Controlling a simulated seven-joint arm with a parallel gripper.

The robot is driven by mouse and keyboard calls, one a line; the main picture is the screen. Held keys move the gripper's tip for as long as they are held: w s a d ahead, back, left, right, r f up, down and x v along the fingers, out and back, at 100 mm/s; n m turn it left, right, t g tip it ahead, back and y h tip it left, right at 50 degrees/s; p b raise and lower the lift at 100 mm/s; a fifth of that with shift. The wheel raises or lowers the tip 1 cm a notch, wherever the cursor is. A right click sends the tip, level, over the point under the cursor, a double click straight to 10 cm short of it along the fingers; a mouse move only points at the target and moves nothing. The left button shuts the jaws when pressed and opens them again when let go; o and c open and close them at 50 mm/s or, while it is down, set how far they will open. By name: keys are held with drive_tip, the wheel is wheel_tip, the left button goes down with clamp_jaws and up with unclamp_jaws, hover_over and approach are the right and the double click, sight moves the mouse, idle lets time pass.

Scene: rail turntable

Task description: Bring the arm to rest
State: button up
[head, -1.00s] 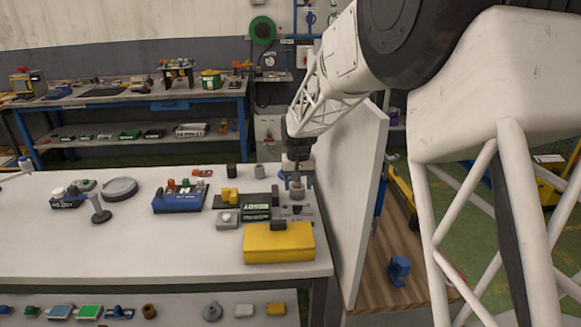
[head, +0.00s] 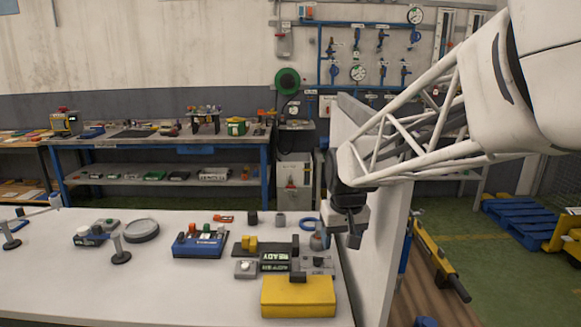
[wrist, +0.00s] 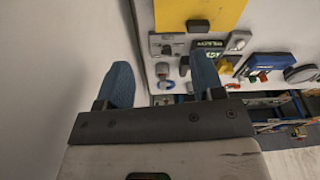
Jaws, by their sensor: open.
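My gripper (head: 355,240) hangs at the right end of the white table, beside the upright white panel and above the table's right edge. In the wrist view my gripper (wrist: 160,85) shows two blue fingertips set well apart with nothing between them. Past the fingers the wrist view shows the white panel and the table edge. My arm reaches in from the upper right in the head view.
The white table (head: 120,285) carries a yellow box (head: 298,297), a READY display (head: 275,267), a blue block unit (head: 199,244) and a grey round dish (head: 141,230). The white panel (head: 393,225) stands close beside my gripper.

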drive_tip(key=s+d+m, duration=0.1)
drive_tip(key=s+d, duration=0.2)
drive_tip(key=s, duration=1)
drive_tip(key=s+d+f+m, duration=0.1)
drive_tip(key=s+d, duration=0.3)
drive_tip(key=s, duration=0.9)
drive_tip(key=shift+s+t+h, duration=0.25)
drive_tip(key=shift+t+h, duration=0.05)
drive_tip(key=shift+t, duration=0.1)
